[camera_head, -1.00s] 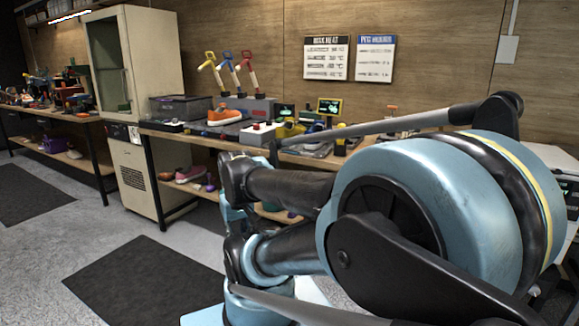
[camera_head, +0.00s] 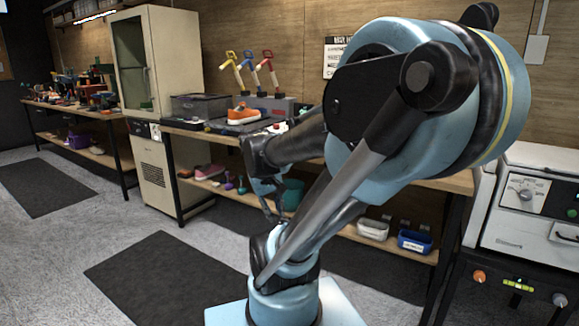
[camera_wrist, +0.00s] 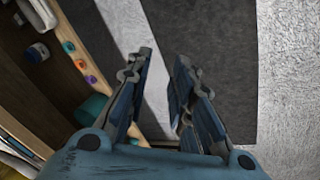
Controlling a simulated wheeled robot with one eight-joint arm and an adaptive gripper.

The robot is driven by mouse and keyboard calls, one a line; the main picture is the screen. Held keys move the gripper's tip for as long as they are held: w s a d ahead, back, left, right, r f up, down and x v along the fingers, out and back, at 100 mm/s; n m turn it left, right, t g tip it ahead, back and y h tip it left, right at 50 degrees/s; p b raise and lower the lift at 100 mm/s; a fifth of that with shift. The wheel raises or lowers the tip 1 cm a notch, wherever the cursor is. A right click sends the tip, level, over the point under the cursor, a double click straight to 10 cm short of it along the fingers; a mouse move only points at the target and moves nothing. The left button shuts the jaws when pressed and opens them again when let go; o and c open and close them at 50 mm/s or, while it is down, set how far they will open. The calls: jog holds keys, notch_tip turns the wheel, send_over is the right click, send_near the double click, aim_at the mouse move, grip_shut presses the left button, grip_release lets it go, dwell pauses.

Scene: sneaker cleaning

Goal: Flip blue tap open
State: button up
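Three taps stand at the back of the workbench in the head view, with yellow, blue and red handles. The blue tap (camera_head: 249,58) is the middle one, its lever leaning up to the left between the yellow tap (camera_head: 233,62) and the red tap (camera_head: 269,58). My gripper (camera_wrist: 163,65) is open and empty in the wrist view, pointing down at the floor. In the head view my gripper is low in front of the bench, partly hidden by my arm, well below and apart from the taps. The taps do not show in the wrist view.
An orange sneaker (camera_head: 243,115) and a dark bin (camera_head: 201,107) are on the bench. A lower shelf holds shoes, a white tub (camera_head: 373,229) and a blue tub (camera_head: 414,242). A teal bucket (camera_wrist: 92,108) is near my gripper. Floor and dark mat (camera_head: 165,275) are clear.

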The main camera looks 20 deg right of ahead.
jog(key=w+d+r+h, duration=0.1)
jog(key=w+d+h, duration=0.2)
jog(key=w, duration=0.5)
jog(key=w+d+r+n+h, duration=0.1)
jog(key=w+d+r+h, duration=0.15)
jog(key=w, duration=0.65)
jog(key=w+d+r+h, duration=0.1)
jog(key=w+d+h, duration=0.15)
jog(key=w, duration=0.55)
jog(key=w+a+f+t+h, duration=0.1)
jog(key=w+f+h, duration=0.15)
jog(key=w, duration=0.35)
jog(key=w+f+n+t+h, duration=0.1)
jog(key=w+f+h, duration=0.15)
jog(key=w, duration=0.25)
jog(key=w+a+f+t+h, duration=0.1)
jog(key=w+f+h, duration=0.15)
jog(key=w, duration=0.35)
jog(key=shift+y, duration=0.35)
jog(key=x, duration=1.1)
jog(key=f+x, duration=0.1)
jog(key=x, duration=0.5)
jog(key=shift+s+d, duration=0.1)
jog(key=shift+d, duration=0.3)
jog(key=shift+c, duration=0.3)
